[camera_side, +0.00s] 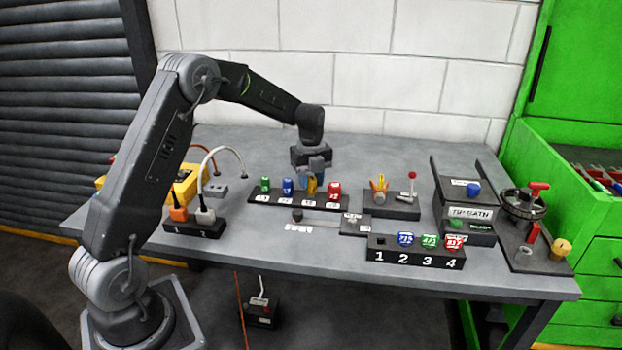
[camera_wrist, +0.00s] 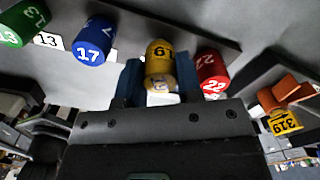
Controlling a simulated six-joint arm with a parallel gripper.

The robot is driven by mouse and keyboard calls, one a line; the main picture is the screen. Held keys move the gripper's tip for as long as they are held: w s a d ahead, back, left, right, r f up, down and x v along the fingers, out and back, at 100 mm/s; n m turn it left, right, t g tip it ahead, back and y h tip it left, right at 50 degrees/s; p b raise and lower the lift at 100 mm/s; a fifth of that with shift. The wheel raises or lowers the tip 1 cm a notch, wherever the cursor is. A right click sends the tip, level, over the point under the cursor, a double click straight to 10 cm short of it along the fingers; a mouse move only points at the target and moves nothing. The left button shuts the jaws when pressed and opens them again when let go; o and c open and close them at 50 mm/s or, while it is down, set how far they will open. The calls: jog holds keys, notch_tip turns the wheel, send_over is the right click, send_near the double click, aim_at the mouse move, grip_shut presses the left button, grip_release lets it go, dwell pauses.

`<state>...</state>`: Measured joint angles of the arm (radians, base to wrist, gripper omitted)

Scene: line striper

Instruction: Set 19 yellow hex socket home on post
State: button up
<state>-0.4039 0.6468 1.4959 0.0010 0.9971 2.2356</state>
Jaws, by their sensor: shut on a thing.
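The yellow hex socket marked 19 (camera_wrist: 159,52) is between the jaws of my gripper (camera_wrist: 160,76) in the wrist view. In the side view the socket (camera_side: 312,188) shows just below my gripper (camera_side: 312,172), which points down over the black socket rail (camera_side: 264,199). The yellow socket is in line with the other sockets, between the blue one and the red one. Its post is hidden, so I cannot tell how far down on it the socket sits.
On the rail are a green socket (camera_side: 265,185), a blue socket (camera_side: 288,186) and a red socket (camera_side: 335,190), the last close beside my jaw. To the right stands a black block (camera_side: 392,208) with an orange piece. A numbered block (camera_side: 416,257) lies in front.

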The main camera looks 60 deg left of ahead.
jog(key=shift+f, duration=0.65)
jog(key=o, duration=1)
jog(key=shift+c, duration=0.2)
jog(key=shift+o, duration=0.3)
jog(key=shift+o, duration=1.3)
jog(key=shift+r, duration=3.45)
